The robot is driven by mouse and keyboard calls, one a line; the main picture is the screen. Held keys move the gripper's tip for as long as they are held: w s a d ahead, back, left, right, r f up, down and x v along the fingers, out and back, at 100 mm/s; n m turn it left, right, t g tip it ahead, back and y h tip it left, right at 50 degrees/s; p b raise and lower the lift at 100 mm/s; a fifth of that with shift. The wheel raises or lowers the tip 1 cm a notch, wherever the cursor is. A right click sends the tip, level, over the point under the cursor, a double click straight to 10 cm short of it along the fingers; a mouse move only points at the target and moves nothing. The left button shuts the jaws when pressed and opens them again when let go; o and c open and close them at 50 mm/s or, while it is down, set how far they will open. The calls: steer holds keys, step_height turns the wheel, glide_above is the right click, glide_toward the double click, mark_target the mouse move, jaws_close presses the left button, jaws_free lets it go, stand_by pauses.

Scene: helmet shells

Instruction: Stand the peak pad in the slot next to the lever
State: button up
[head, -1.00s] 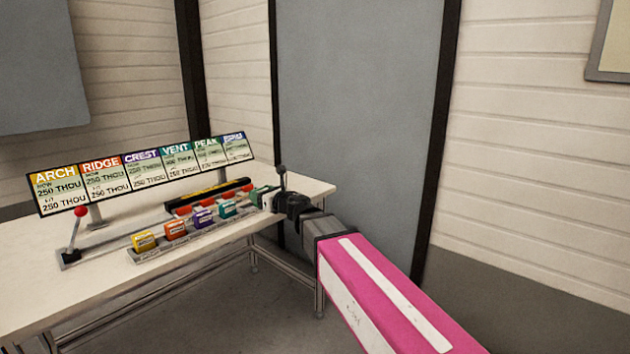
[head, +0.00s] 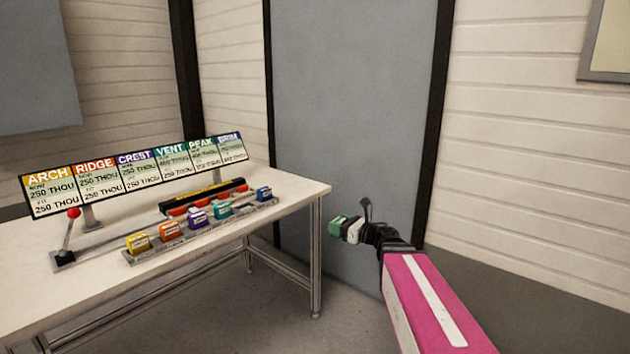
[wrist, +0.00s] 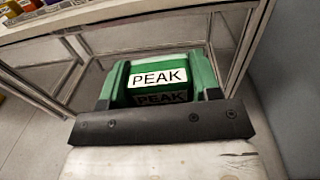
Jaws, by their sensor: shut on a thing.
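The peak pad (head: 338,225) is green, with a white PEAK label that reads clearly in the wrist view (wrist: 160,66). My gripper (head: 346,228) is shut on it and holds it in the air, to the right of the table's end. The lever (head: 70,230) has a red ball and a dark base, and stands at the table's left end. A grey rail runs right from its base behind the row of pads. I cannot clearly make out the slot next to the lever at this size.
A tray (head: 133,260) on the table (head: 95,300) holds yellow, orange, purple, teal and blue pads, with a gap between teal and blue. Behind are a black-and-yellow bar (head: 205,196) with red-orange parts and a sign board (head: 130,172). Floor right of the table is clear.

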steer(key=s+d+f, duration=0.3)
steer(key=s+d, duration=0.2)
steer(key=d, duration=0.6)
steer(key=w+a+r, duration=0.1)
steer(key=a, duration=0.2)
steer(key=w+a+r, duration=0.1)
steer(key=w+a, duration=0.1)
steer(key=a, duration=0.2)
steer(key=w+a+r, duration=0.1)
steer(key=w+a, duration=0.1)
steer(key=a, duration=0.1)
steer(key=shift+a, duration=0.35)
steer(key=a+r, duration=0.5)
steer(key=a, duration=0.7)
steer(key=a+r, duration=0.5)
steer(key=a, duration=0.8)
steer(key=s+a+r+m+t+h, duration=0.1)
steer(key=a+r, duration=0.4)
steer(key=a, duration=0.8)
steer(key=shift+a+r, duration=0.2)
steer(key=shift+r, duration=0.1)
